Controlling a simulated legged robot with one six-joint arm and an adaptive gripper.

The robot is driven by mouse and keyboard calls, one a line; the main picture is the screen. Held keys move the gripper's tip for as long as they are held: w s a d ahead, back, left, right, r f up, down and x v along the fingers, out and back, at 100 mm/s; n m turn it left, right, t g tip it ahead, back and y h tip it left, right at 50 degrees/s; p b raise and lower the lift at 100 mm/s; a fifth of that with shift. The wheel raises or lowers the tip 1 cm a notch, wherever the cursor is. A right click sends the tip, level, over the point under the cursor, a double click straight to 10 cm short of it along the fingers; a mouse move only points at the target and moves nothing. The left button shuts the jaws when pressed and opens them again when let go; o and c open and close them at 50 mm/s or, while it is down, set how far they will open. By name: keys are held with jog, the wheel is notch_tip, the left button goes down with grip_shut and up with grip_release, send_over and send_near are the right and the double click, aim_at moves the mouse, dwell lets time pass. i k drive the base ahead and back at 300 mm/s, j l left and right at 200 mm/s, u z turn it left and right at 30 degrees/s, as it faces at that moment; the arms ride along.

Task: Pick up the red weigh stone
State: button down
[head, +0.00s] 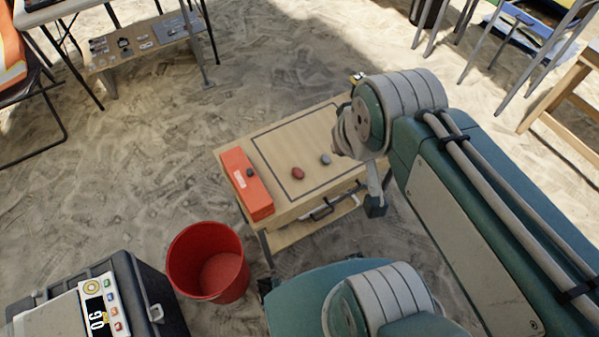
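The red weigh stone (297,173) is a small dark red rounded piece. It lies on the wooden table top (290,142), inside a dark outlined rectangle near its front edge. A small grey stone (325,159) lies to its right, apart from it. My arm reaches in from the right. Its wrist is over the right side of the table, to the right of both stones. My gripper (374,198) seems to show only in part below the wrist, to the right of the red stone and apart from it. I cannot make out both fingers or their opening.
An orange box (246,184) with a small dark piece on top stands on the table's left end. A red bucket (208,262) stands on the sand in front. A dark case with a display (95,310) is at the lower left.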

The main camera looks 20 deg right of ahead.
aim_at(297, 172)
jog(key=i+l+u, duration=0.15)
jog(key=l+u, duration=0.15)
jog(key=l, duration=0.35)
jog(key=l+u, duration=0.25)
jog(key=l, duration=0.4)
jog(key=i, duration=0.05)
